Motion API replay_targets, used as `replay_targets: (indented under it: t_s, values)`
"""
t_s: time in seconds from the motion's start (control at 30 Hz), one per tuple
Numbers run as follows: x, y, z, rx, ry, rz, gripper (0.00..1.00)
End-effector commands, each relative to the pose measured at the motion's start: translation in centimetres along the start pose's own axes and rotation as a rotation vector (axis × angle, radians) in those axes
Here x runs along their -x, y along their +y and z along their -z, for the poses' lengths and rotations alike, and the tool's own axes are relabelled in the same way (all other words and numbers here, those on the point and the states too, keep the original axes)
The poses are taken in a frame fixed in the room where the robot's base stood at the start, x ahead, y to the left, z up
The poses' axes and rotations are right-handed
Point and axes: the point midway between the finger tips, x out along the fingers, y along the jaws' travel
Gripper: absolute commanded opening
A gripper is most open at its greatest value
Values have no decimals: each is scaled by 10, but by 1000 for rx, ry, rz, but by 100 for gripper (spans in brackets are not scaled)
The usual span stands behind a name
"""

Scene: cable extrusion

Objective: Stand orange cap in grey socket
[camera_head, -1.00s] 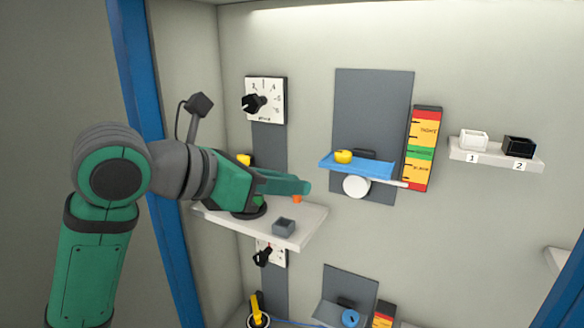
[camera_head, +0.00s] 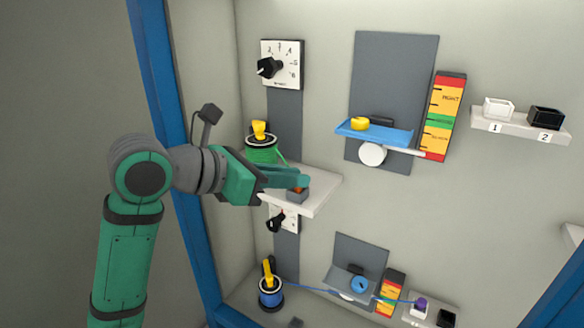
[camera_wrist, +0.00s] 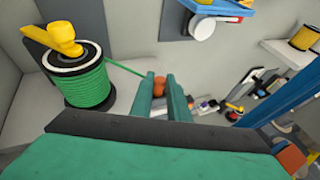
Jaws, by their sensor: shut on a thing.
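My gripper (camera_head: 303,182) is shut on the orange cap (camera_head: 298,189), directly over the grey socket (camera_head: 298,197) on the pale shelf. In the wrist view the cap (camera_wrist: 159,85) sits between the two green fingers of my gripper (camera_wrist: 160,77). The cap's lower end meets the socket's top in the head view; how deep it sits in the socket is hidden. The socket cannot be made out in the wrist view.
A green cable spool (camera_head: 262,153) with a yellow top stands behind my gripper; its cable (camera_wrist: 125,68) runs toward the cap. The pale shelf (camera_head: 325,187) is clear on its right. A blue tray (camera_head: 375,133) juts from the wall at right.

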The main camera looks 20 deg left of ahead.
Motion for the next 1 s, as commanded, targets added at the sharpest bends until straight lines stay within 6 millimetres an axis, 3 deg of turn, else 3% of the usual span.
replay_targets:
  t_s: [1.0]
  values:
    - [-4, -1, 7, -2, 0, 2, 0]
